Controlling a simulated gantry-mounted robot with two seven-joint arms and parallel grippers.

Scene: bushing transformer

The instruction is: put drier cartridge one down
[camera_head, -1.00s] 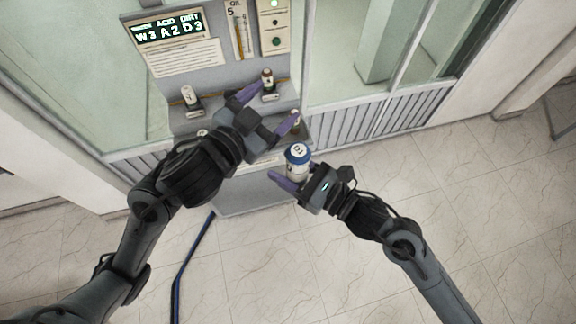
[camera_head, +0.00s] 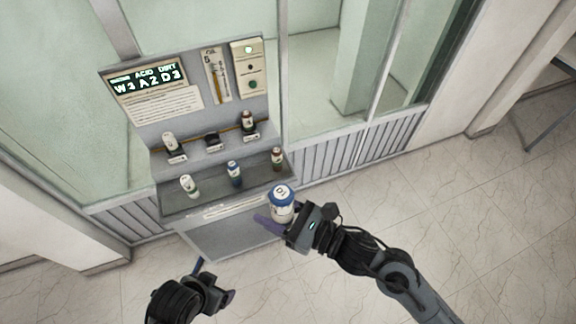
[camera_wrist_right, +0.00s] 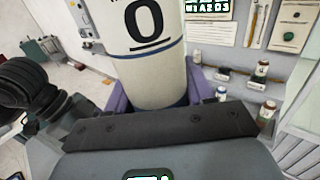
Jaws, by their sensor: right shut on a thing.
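Drier cartridge one (camera_head: 281,208) is a white cylinder with a blue cap marked D1. My right gripper (camera_head: 272,226) is shut on it and holds it upright in front of the console's lower right edge. In the right wrist view the cartridge (camera_wrist_right: 150,55) fills the upper middle, with a large underlined 0 on its side. Purple fingers flank it; its top is cut off. My left gripper (camera_head: 212,282) is at the bottom of the head view, low and apart from the console. Its finger gap does not show clearly.
The grey console (camera_head: 230,240) has a lit display (camera_head: 147,80). Its upper row holds a white vial (camera_head: 170,142), an empty holder (camera_head: 212,139) and a brown-capped vial (camera_head: 247,122). Tiled floor (camera_head: 450,220) lies open at right.

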